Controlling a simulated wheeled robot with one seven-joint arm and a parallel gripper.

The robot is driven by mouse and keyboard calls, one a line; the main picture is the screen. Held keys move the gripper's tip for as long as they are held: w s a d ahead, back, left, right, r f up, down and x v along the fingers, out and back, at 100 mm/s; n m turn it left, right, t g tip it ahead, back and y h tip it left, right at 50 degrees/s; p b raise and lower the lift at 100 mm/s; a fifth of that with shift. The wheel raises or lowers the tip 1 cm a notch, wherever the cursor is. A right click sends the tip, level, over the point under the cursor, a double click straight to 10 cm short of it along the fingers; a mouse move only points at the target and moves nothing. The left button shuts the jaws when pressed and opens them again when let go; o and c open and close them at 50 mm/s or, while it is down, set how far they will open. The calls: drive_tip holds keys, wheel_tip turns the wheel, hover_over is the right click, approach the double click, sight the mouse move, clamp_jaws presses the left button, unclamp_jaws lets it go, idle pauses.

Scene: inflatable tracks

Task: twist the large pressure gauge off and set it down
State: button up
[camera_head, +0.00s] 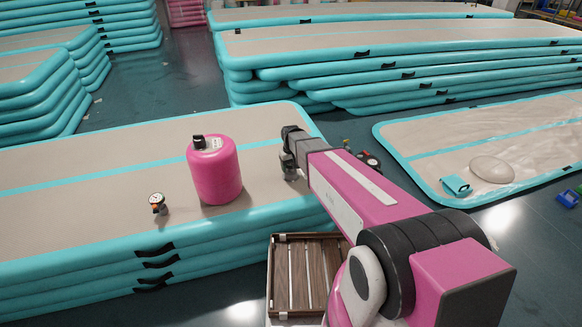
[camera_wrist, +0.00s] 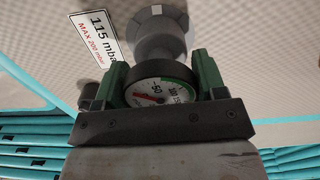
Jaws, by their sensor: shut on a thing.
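My gripper (camera_wrist: 162,70) has its two green fingers shut on a round pressure gauge (camera_wrist: 158,94) with a white face, a green band and a red needle. I take it to be the large gauge. A grey round valve fitting (camera_wrist: 160,42) in the beige mat surface is directly behind it; I cannot tell whether gauge and fitting are joined. In the head view my gripper (camera_head: 289,168) is at the right end of the near mat stack (camera_head: 90,160), and the held gauge is not clearly visible. Another, small gauge (camera_head: 158,202) stands on this stack.
A pink cylinder (camera_head: 214,172) stands on the stack between the small gauge and my gripper. A slatted wooden crate (camera_head: 274,275) is below the stack's front edge. Dark gauge-like items (camera_head: 369,160) lie beyond my arm. A label (camera_wrist: 97,38) is beside the fitting.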

drive_tip(key=m, duration=0.2)
drive_tip(key=shift+m, duration=0.3)
drive_tip(key=shift+r, duration=0.2)
drive_tip(key=shift+r, duration=2.3)
drive_tip(key=shift+a, duration=0.1)
